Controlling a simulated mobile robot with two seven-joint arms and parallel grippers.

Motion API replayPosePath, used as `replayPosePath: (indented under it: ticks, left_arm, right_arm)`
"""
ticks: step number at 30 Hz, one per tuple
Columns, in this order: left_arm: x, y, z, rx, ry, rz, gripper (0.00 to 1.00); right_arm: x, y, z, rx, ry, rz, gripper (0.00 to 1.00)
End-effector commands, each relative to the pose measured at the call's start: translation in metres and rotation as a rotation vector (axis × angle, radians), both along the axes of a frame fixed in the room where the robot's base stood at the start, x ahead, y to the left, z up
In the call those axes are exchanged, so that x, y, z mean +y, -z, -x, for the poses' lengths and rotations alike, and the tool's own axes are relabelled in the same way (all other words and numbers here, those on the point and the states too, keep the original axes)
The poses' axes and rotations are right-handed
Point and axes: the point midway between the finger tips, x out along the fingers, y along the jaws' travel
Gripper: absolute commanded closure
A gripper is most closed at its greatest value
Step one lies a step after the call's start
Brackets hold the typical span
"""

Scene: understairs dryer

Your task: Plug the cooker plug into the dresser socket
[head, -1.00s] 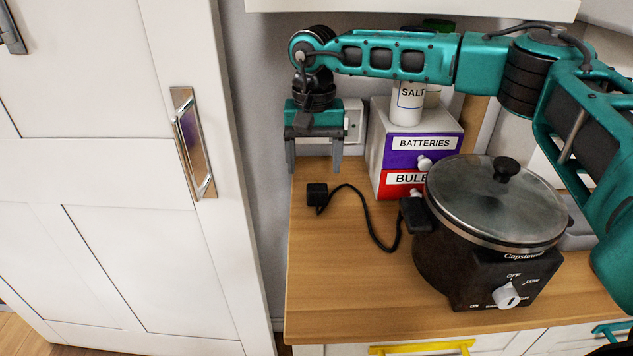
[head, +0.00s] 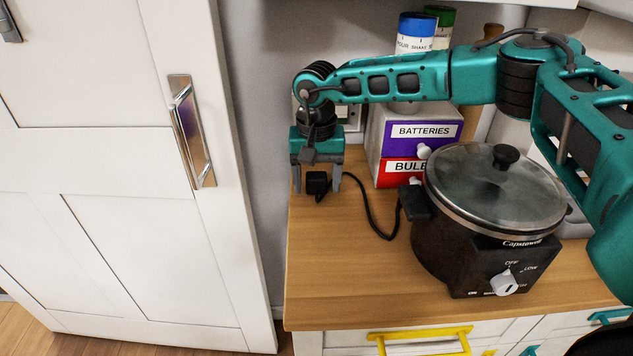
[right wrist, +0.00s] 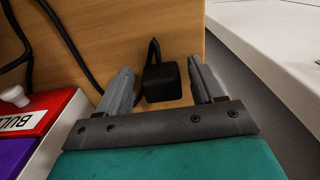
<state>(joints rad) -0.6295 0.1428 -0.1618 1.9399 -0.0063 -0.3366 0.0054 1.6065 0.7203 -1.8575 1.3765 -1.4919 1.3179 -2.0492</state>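The black cooker plug (head: 317,183) lies on the wooden dresser top near its left edge, its cord running right to the black slow cooker (head: 455,250). My right gripper (head: 317,188) is open, with its fingers on either side of the plug. In the right wrist view the plug (right wrist: 162,82) shows between the two fingers (right wrist: 163,85), with gaps visible, so it is not gripped. The white wall socket (head: 350,113) is behind the gripper, partly hidden by my right arm. My left gripper is not in view.
A box with purple and red drawers (head: 408,150) stands right of the gripper, with shaker jars (head: 413,38) on top. A tall white cabinet door (head: 120,180) is at the left. The dresser top (head: 340,270) is clear in front of the plug.

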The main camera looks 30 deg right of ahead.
Motion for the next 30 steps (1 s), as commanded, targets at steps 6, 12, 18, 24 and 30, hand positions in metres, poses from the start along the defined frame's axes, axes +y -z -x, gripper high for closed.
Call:
replayPosePath:
  ticks: [6,12,18,24,30]
  left_arm:
    - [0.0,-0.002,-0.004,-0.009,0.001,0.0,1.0]
    - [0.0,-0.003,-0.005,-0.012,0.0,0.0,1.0]
    - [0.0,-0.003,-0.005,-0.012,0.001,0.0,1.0]
    - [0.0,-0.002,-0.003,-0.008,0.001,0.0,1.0]
    - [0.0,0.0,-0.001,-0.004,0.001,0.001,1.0]
  right_arm:
    - [0.0,0.0,0.0,0.0,0.0,0.0,0.54]
    - [0.0,0.0,0.0,0.0,0.0,0.0,0.73]
    - [0.0,-0.001,0.0,0.0,0.0,0.0,0.82]
    - [0.001,-0.002,0.0,0.0,0.0,0.0,0.82]
    - [0.004,-0.018,0.001,-0.002,0.001,0.0,0.82]
